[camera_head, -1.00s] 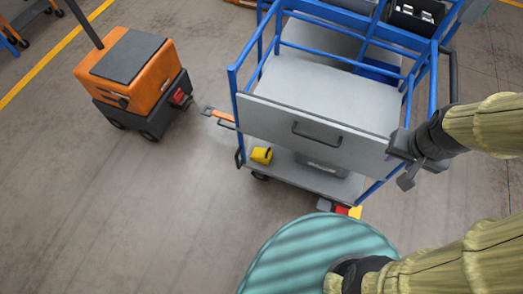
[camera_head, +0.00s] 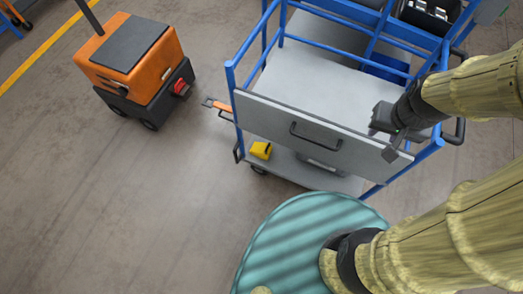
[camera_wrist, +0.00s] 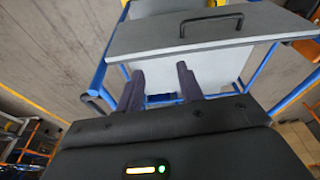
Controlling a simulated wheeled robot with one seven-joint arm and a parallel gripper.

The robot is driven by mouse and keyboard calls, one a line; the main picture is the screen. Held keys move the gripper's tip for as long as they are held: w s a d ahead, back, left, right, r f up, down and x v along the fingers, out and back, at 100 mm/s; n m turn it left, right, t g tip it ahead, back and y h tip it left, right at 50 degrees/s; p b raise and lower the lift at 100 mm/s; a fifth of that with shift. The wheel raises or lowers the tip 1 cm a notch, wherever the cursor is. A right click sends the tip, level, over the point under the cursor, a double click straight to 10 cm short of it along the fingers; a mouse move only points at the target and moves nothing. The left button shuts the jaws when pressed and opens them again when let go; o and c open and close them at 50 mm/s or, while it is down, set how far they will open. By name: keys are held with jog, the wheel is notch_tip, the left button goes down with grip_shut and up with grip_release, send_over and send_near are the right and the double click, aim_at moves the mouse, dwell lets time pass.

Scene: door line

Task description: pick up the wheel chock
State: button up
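A small yellow block, which looks like the wheel chock (camera_head: 260,150), lies on the left end of the lower shelf (camera_head: 310,173) of a blue-framed cart. My gripper (camera_head: 383,137) is in front of the right part of the cart's grey front panel (camera_head: 290,127), well to the right of the yellow block and higher. In the wrist view, the two dark fingers of my gripper (camera_wrist: 160,76) stand apart with nothing between them. The panel's dark handle (camera_wrist: 212,20) shows beyond them.
The cart's blue posts and rails (camera_head: 232,90) surround its shelves, and the front panel overhangs the lower shelf. An orange wheeled machine (camera_head: 135,60) stands to the left. An orange-and-grey bar (camera_head: 218,106) sticks out at the cart's left side. The floor at lower left is clear.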

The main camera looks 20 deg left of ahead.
aim_at(263, 151)
jog(key=a+f+n+g+h+b, duration=0.1)
jog(key=a+f+n+g+b, duration=0.1)
jog(key=f+b, duration=2.25)
jog(key=a+f+n+g+h+b, duration=0.1)
jog(key=a+f+n+b, duration=0.15)
jog(key=f+b, duration=2.2)
jog(key=w+a+f+n+t+h+p, duration=0.1)
jog(key=w+a+f+n+t+h, duration=0.25)
jog(key=a+f+n+h, duration=0.3)
jog(key=w+a+f+n+t+h+p, duration=0.2)
jog(key=w+a+f+n+t+h, duration=0.15)
jog(key=a+f+n, duration=0.5)
jog(key=s+a+f+n+t+y, duration=0.2)
jog(key=a+n+t+y, duration=0.3)
jog(key=a, duration=0.3)
jog(key=s+a+f+n+t+y, duration=0.2)
jog(key=a+f+n+t+y, duration=0.2)
jog(key=a+n+t+y, duration=0.1)
jog(key=a+n+t, duration=0.1)
jog(key=a+n, duration=0.1)
jog(key=n, duration=0.1)
jog(key=shift+a+f+y, duration=0.35)
jog(key=shift+y, duration=0.05)
jog(key=shift+w, duration=0.1)
